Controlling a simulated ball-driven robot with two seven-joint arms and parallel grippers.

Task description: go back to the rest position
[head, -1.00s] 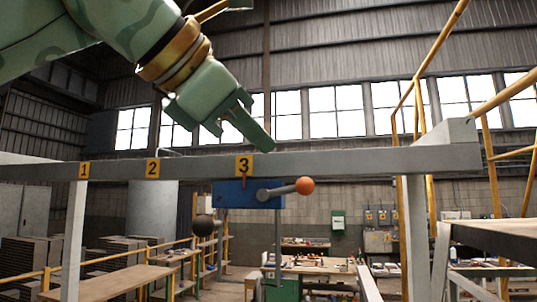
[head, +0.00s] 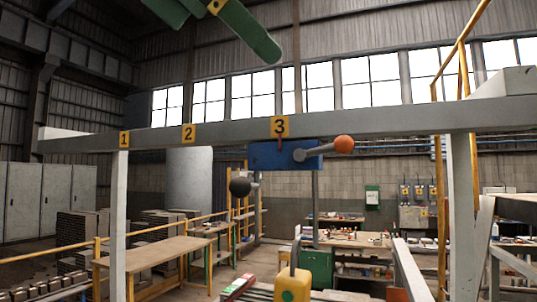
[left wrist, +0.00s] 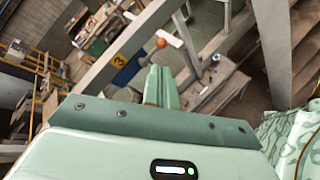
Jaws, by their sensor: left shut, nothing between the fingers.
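My left gripper (left wrist: 160,86) shows in the left wrist view with its two green fingers together and nothing between them. In the head view only a green part of my left gripper (head: 250,30) shows at the top edge, above the grey beam and apart from it. A blue box (head: 270,155) hangs under the beam below the number 3 sign, with a lever ending in an orange knob (head: 344,145). The box also shows beyond my fingers in the left wrist view (left wrist: 127,70). My right gripper is not in view.
The grey beam (head: 390,121) with yellow signs 1, 2 and 3 crosses the head view on upright posts. A yellow handled object (head: 293,284) stands at the bottom. Wooden benches (head: 150,253) stand behind.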

